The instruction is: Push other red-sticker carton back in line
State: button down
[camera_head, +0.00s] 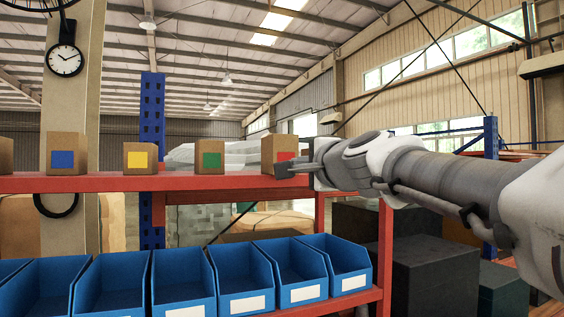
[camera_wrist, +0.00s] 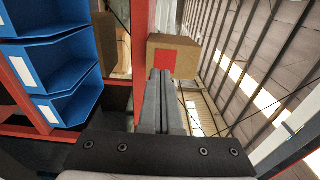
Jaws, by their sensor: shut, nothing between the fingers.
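The red-sticker carton (camera_head: 267,147) stands upright at the right end of the red shelf board (camera_head: 200,182). Its red sticker faces me and is partly hidden behind my gripper. In the wrist view the carton (camera_wrist: 187,59) stands just beyond the fingertips, with its red sticker showing. My gripper (camera_head: 280,169) is shut and empty, its fingers pointing at the carton's front face. In the wrist view the shut fingers (camera_wrist: 162,76) end at the lower edge of the sticker. I cannot tell whether they touch the carton.
To the left on the same board stand cartons with green (camera_head: 211,144), yellow (camera_head: 140,146) and blue (camera_head: 66,143) stickers, and another cut off by the frame. Gaps separate them. Several blue bins (camera_head: 245,280) sit on the lower shelf. Dark boxes (camera_head: 430,270) stand at right.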

jog(key=x, duration=0.5)
jog(key=shift+p, duration=0.3)
jog(key=p+x, duration=0.1)
jog(key=x, duration=0.9)
jog(key=shift+f, duration=0.15)
jog(key=shift+s+r, duration=0.15)
jog(key=shift+r, duration=0.1)
jog(key=shift+w+f, duration=0.2)
jog(key=shift+s+r, duration=0.1)
